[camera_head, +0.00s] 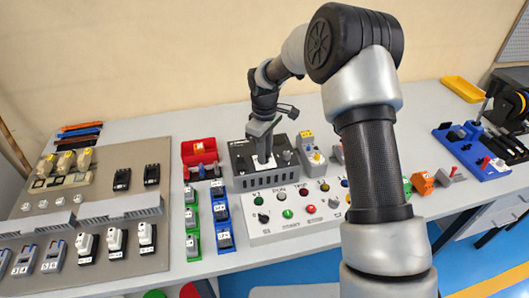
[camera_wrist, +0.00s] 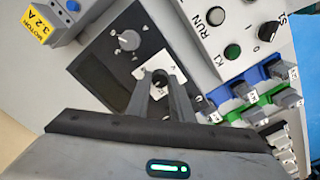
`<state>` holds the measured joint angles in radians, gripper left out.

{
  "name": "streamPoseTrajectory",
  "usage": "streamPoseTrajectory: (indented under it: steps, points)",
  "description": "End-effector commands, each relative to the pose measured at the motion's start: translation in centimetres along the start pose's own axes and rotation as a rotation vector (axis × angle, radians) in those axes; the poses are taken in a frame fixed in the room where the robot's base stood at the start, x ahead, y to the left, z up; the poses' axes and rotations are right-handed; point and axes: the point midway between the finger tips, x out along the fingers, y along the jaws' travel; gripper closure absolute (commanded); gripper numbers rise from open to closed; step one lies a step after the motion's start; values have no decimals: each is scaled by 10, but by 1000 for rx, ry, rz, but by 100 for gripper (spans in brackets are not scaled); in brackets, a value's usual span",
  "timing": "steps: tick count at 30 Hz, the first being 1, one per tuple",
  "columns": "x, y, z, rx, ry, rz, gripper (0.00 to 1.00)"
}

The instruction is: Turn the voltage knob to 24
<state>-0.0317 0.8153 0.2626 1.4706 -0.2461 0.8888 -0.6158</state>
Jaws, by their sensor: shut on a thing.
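My gripper (camera_head: 263,160) points down over the box. In the wrist view its two fingers (camera_wrist: 160,82) stand on either side of a small black knob (camera_wrist: 159,76) on the white plate and are shut on it. The fingers hide part of this knob, so its setting cannot be read.
A pale control panel (camera_head: 290,212) with buttons and switches lies in front of the box. Blue and green modules (camera_head: 221,215) and a red block (camera_head: 199,150) stand to its left. A yellow-labelled unit (camera_head: 309,148) stands close on its right.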

Motion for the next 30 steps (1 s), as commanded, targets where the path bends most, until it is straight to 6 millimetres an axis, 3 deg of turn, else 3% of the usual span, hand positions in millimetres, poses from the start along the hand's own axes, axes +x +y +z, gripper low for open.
streamPoseTrajectory:
  steps: [5,6,9,20,23,30]
  points:
    - [-1,1,-1,1,3,2,100]
    - [-1,1,-1,1,3,2,73]
    - [-1,1,-1,1,2,2,61]
    - [-6,1,-1,2,2,2,61]
    - [-20,1,-1,2,4,3,61]
    - [-76,1,-1,1,4,5,61]
